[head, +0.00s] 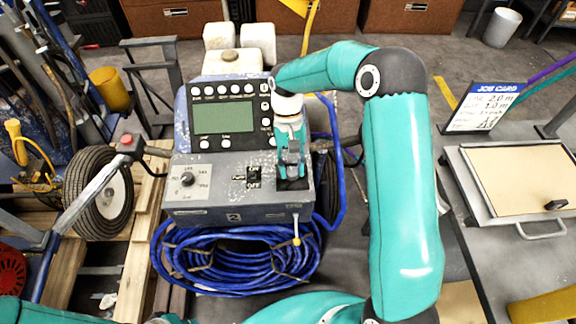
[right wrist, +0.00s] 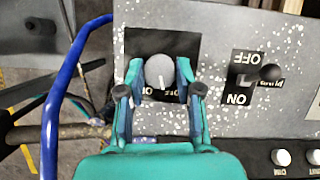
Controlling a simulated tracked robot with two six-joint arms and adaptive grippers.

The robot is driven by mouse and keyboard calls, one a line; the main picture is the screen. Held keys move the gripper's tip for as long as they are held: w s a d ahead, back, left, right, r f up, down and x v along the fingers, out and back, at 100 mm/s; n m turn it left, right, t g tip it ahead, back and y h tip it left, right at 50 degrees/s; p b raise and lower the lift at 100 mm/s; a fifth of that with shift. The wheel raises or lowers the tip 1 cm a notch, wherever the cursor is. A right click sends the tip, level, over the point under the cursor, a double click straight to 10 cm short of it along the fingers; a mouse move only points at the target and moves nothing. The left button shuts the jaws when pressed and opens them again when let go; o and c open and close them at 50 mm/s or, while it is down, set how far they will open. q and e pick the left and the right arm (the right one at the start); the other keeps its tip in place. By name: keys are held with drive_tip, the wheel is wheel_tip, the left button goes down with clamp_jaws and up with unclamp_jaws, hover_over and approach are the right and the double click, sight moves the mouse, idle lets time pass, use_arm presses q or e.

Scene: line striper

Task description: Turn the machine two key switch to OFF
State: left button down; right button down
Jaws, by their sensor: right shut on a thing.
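The line striper marked 2 (head: 233,217) has a grey and blue control box, seen from the front in the head view. Its key switch (right wrist: 160,70) shows in the right wrist view as a round grey knob with a white mark, on a black plate (right wrist: 191,42). My right gripper (head: 291,170) is shut on this knob, with one finger on each side; it also shows in the right wrist view (right wrist: 160,82). Lettering below the knob is partly hidden by the fingers. My left gripper is out of view.
Left of the key switch are a pump toggle (head: 254,175) and a pressure dial (head: 187,179). A screen (head: 223,117) with buttons is above. A blue hose coil (head: 237,259) hangs below. A job card (head: 491,106) and tray (head: 480,206) stand right.

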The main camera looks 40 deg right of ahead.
drive_tip(key=shift+w+r+n+h, duration=0.15)
drive_tip(key=shift+n+h, duration=0.2)
drive_tip(key=shift+n, duration=0.45)
drive_tip(key=shift+w+f+n+h, duration=0.15)
drive_tip(key=shift+n+h, duration=0.2)
drive_tip(key=shift+n, duration=0.45)
drive_tip(key=shift+r, duration=0.1)
drive_tip(key=c, duration=0.8)
unclamp_jaws()
drive_tip(key=shift+o, duration=0.2)
drive_tip(key=shift+s, duration=0.1)
drive_tip(key=v, duration=1.1)
drive_tip(key=shift+w+r, duration=0.3)
drive_tip(key=shift+w, duration=0.05)
